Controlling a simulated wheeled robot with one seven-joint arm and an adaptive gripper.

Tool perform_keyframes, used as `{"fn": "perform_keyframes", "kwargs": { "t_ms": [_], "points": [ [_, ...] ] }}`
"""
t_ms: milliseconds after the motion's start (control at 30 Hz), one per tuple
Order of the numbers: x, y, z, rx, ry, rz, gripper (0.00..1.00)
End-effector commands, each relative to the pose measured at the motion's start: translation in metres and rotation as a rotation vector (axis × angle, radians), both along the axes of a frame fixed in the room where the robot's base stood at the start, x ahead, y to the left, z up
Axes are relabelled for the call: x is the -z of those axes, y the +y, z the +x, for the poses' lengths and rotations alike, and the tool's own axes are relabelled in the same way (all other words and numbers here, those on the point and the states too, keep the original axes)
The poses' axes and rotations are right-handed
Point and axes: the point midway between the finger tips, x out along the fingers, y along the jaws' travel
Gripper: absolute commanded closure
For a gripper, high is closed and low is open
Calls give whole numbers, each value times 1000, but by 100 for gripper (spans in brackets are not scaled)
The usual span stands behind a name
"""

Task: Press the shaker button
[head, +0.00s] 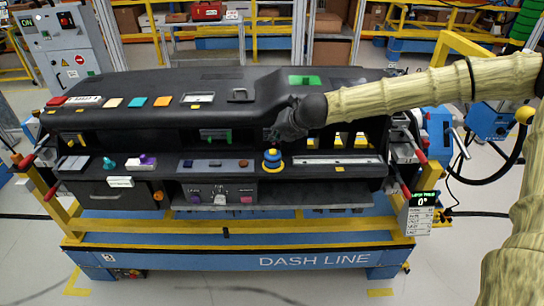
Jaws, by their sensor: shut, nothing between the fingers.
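My gripper (278,134) is shut and empty. It is dark and hangs at the end of my arm, over the front of the black dashboard module (225,90). A blue-and-yellow stacked round piece (272,160) is just below the fingertips in the picture. I cannot tell whether they touch. No button is readably labelled as the shaker. Small controls show along the front: a panel with purple, white and pink pieces (219,192), an orange round knob (158,196) and a dark red round piece (243,163). I cannot tell which one is the shaker button.
The dashboard rests on a blue and yellow stand marked DASH LINE (230,261). A lower ledge holds a teal knob (109,163) and a purple-and-white piece (147,159). A control cabinet (68,45) stands at the back left. The floor in front is clear.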

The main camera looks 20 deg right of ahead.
Motion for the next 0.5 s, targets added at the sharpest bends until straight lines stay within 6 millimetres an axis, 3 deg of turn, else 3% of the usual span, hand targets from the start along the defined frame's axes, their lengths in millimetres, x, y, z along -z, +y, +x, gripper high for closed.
{"fn": "perform_keyframes", "kwargs": {
  "t_ms": [33,167,500],
  "points": [
    [10,0,0,0,0,0,100],
    [18,0,0,0,0,0,100],
    [19,0,0,0,0,0,100]
  ]
}}
